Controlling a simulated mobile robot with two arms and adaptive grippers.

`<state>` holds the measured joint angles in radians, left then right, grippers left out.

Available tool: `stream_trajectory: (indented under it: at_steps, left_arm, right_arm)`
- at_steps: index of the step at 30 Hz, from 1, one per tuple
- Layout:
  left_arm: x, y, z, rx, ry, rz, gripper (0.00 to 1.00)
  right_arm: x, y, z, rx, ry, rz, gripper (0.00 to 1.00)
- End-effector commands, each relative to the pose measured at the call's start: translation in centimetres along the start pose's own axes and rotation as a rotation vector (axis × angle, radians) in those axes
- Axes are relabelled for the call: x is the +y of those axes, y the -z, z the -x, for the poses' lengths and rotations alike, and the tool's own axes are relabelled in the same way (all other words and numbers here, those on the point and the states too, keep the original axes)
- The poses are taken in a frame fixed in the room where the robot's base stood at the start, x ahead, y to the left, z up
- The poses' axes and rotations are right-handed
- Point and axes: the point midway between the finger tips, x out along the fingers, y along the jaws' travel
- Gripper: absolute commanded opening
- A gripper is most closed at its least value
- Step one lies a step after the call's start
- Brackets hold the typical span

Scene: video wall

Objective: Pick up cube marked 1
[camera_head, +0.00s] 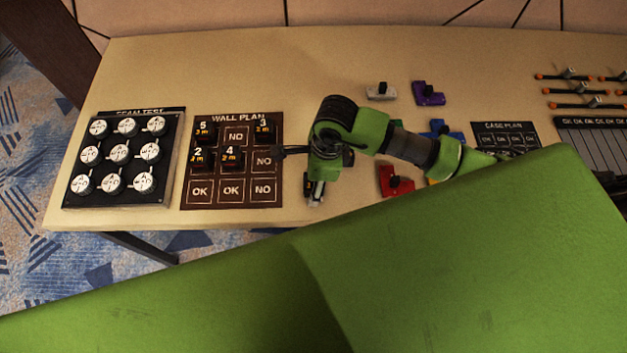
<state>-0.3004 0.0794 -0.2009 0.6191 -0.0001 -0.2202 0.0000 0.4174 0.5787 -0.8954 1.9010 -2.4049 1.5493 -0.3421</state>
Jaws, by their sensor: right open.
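I cannot make out a cube marked 1; the arm may hide it. The brown WALL PLAN board (237,207) holds dark cubes marked 5 (205,132), 3 (265,131), 2 (203,159) and 4 (231,159). Other squares on it read NO or OK. My left gripper is not in view.
A black tray (122,203) of round white pieces lies at left on the beige table (200,65). Purple (428,94), red (397,186) and blue pieces lie right of centre. A CASE PLAN board (505,128) and orange-ended rods are at right. A large green surface covers the foreground.

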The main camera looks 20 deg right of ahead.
Motion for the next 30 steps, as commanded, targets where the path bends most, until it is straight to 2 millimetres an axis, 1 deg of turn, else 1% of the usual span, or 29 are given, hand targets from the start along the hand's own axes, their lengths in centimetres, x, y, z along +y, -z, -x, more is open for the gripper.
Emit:
stream_trajectory:
  at_steps: [6,8,9,11,23,26,29,30]
  left_arm:
    - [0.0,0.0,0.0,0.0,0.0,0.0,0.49]
    - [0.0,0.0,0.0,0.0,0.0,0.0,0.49]
    - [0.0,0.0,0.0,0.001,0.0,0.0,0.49]
    - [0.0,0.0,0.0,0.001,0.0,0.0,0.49]
    - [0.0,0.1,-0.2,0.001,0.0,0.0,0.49]
    - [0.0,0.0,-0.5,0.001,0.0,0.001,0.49]
    - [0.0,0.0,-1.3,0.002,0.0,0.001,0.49]
    - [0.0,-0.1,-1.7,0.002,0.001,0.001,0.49]
  right_arm:
    - [-0.1,0.0,-0.1,0.0,0.001,0.0,0.53]
    - [-0.1,0.0,-0.1,0.0,0.001,0.0,0.37]
    - [-0.1,0.0,-0.1,0.0,0.001,0.0,0.27]
    - [-0.1,0.0,-0.1,0.0,0.001,0.0,0.11]
    - [-0.1,-0.1,0.2,-0.001,0.002,0.0,0.1]
    - [-0.2,-0.2,0.8,-0.002,0.005,0.002,0.1]
    - [-0.3,-0.4,2.1,-0.003,0.007,0.003,0.1]
    - [-0.3,-0.5,2.9,-0.004,0.009,0.004,0.1]
